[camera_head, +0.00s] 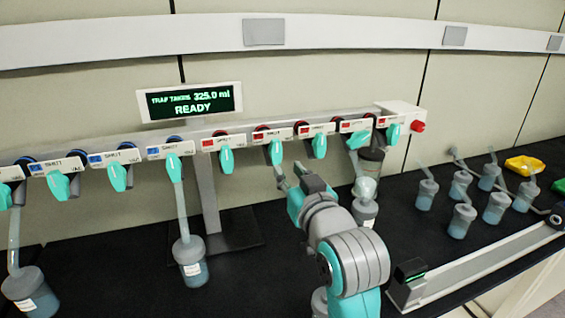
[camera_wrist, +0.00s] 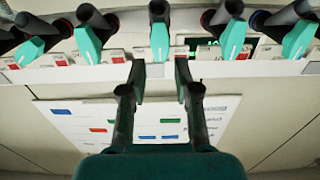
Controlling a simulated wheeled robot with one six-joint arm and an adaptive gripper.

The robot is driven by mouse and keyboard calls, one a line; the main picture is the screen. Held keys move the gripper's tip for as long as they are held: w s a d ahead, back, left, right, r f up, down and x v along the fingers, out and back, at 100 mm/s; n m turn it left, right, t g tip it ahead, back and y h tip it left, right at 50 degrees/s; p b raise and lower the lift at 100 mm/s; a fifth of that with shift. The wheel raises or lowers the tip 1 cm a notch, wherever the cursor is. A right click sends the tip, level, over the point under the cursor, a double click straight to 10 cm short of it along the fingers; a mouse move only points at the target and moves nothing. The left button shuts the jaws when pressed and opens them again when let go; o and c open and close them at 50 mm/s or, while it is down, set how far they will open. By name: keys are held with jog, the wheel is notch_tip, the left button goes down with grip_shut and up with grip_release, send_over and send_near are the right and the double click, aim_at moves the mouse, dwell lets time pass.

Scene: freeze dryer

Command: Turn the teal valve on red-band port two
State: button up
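A row of teal valves hangs along the white manifold, with blue-marked labels on the left and red-marked labels on the right. The second red-marked valve from the left (camera_head: 276,152) points down. Its neighbours are another red-marked valve (camera_head: 226,159) on the left and one (camera_head: 319,146) on the right. My gripper (camera_head: 290,180) is just below and right of the second one. In the wrist view, my gripper (camera_wrist: 159,75) is open and empty, its fingers straddling the line to a teal valve (camera_wrist: 159,42) just beyond the tips. I cannot tell whether they touch it.
A display (camera_head: 190,102) reads READY above the manifold. Flasks hang from some ports, one (camera_head: 188,262) left of my arm and one (camera_head: 365,200) close on its right. Several flasks (camera_head: 461,220) stand on the black bench at right, behind a grey rail (camera_head: 480,265). A yellow tray (camera_head: 524,165) lies farther right.

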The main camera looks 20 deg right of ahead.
jog(key=s, duration=0.3)
jog(key=shift+s, duration=0.3)
dwell(0.3)
